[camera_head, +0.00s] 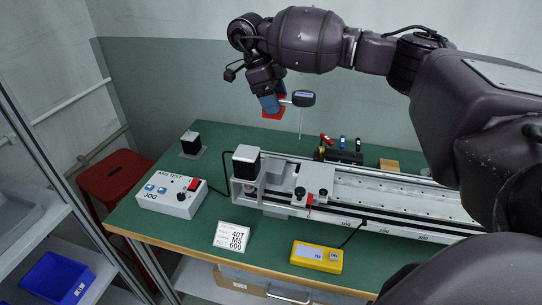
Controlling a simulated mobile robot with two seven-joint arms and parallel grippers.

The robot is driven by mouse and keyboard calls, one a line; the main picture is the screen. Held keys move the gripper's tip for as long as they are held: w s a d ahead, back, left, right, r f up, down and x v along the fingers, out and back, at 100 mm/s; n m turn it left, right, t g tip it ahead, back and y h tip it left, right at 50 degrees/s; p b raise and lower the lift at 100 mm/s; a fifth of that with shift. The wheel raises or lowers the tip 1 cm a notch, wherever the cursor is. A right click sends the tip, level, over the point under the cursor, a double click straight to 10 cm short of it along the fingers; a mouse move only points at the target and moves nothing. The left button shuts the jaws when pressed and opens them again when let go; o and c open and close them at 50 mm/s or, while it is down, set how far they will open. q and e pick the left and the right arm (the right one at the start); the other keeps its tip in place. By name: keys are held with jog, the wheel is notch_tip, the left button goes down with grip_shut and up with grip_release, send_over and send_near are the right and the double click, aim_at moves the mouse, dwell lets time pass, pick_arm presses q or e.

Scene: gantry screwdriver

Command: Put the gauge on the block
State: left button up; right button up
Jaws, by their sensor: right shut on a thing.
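My right gripper (270,103), with blue and red fingers, hangs above the back of the green table, left of centre. It is shut on the gauge (304,98), which has a dark round-ended head with a small display and a thin probe pointing down. The gauge is in the air, clear of the table and the rail. I cannot tell for sure which thing is the block. A tan block (389,165) lies behind the rail at the right, and a black-topped cube (190,143) stands on a grey plate at the back left. My left gripper is not in view.
A long linear rail (380,195) with a motor (247,162) and a carriage (314,180) crosses the table. A jog box (170,194), a label card (231,237) and a yellow meter (317,257) lie in front. Screwdrivers stand in a black rack (340,156) behind the rail.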

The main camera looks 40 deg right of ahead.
notch_tip(320, 180, down, 17)
jog(key=shift+w+r+b, duration=0.1)
jog(key=shift+b, duration=0.5)
jog(key=o, duration=1.4)
jog(key=shift+f, duration=0.2)
jog(key=shift+r, duration=0.1)
jog(key=v, duration=1.2)
jog(key=shift+a, duration=0.1)
